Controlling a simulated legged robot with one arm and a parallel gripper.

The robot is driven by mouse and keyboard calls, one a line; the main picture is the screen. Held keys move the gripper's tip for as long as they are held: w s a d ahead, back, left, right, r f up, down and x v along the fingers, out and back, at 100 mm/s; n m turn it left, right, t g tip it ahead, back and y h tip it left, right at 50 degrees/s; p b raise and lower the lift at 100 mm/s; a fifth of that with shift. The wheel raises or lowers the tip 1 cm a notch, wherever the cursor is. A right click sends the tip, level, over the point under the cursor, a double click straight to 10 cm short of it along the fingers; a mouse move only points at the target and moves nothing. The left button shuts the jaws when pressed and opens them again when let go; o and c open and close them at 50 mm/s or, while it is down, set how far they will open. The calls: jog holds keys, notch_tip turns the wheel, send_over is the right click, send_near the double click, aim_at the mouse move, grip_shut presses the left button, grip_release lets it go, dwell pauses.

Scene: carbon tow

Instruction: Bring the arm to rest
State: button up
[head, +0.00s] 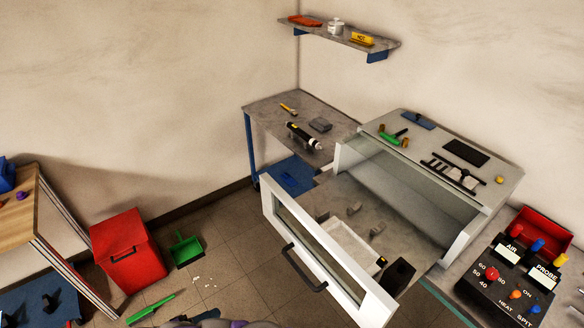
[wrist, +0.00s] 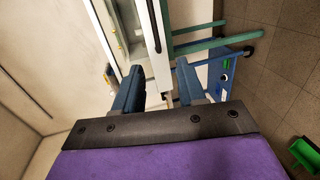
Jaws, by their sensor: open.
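My gripper (wrist: 157,84) shows in the wrist view as two blue fingers standing apart in front of a black bar and my purple wrist. Nothing is between the fingers. Beyond them are a white cabinet edge, a dark handle and a blue-and-green frame; I cannot tell how far off these are. In the head view, only a small purple and dark part of my arm shows at the bottom edge, low and left of the open cabinet door (head: 352,292). The fingers are not clear there.
The glass-fronted cabinet (head: 482,225) has its door swung out over the floor. A red bin (head: 128,262), a green dustpan (head: 187,250) and a green brush (head: 150,308) are on the floor at left. A control box (head: 508,279) stands at right. Tiled floor (head: 235,250) is mostly clear between.

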jog(key=w+d+r+m+g+h, duration=0.25)
jog(key=w+d+r+g, duration=0.25)
jog(key=w+d+r, duration=0.7)
jog(key=s+d+r+m+g+y, duration=0.2)
jog(key=d+r+m+g+y, duration=0.3)
jog(key=d+r, duration=0.85)
jog(key=s+d+r+g+y, duration=0.3)
jog(key=s+d+r+y, duration=0.15)
jog(key=s+d, duration=0.7)
jog(key=s+a+t+y, duration=0.1)
jog(key=s+y, duration=0.4)
jog(key=s, duration=0.9)
jog(key=shift+s+t+y, duration=0.2)
jog(key=shift+t+y, duration=0.2)
jog(key=shift+t, duration=0.2)
